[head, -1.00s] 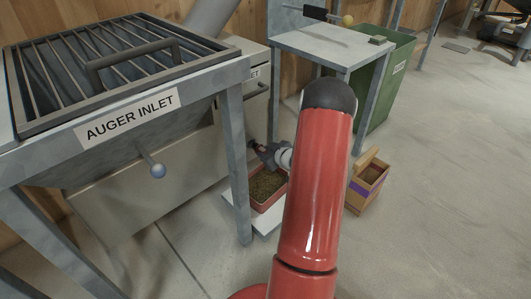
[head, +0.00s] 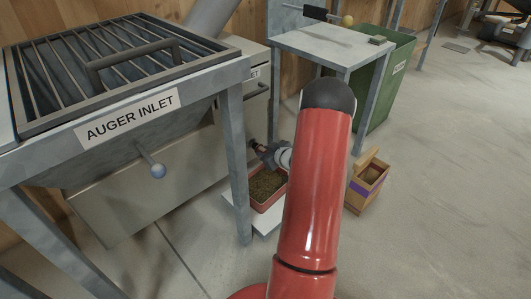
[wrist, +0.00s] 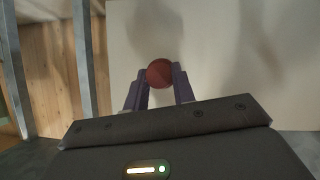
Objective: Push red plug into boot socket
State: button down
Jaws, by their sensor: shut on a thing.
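In the wrist view a round red plug (wrist: 159,72) sits between the two purple fingertips of my gripper (wrist: 160,80). My gripper is shut on it, in front of a broad pale panel (wrist: 225,60). In the head view my gripper (head: 258,146) is small and partly hidden behind my red arm, above a red tray of feed and facing the metal housing. The plug is too small to make out there. I cannot make out the boot socket in either view, nor tell whether the plug touches the panel.
The feed tray (head: 256,200) stands on a low pale platform. The auger inlet's leg (head: 236,160) rises left of my gripper. A grey side table (head: 300,44), a green bin (head: 384,88) and a cardboard box (head: 356,198) stand to the right. The floor farther right is open.

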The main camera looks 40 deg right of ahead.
aim_at(261, 148)
jog(key=shift+w+a, duration=0.15)
jog(key=shift+w, duration=1.6)
dwell(1.6)
jog(key=c, duration=1.1)
grip_release()
jog(key=p+v, duration=0.1)
jog(key=v, duration=0.6)
jog(key=shift+s+r, duration=0.15)
jog(key=shift+s, duration=0.2)
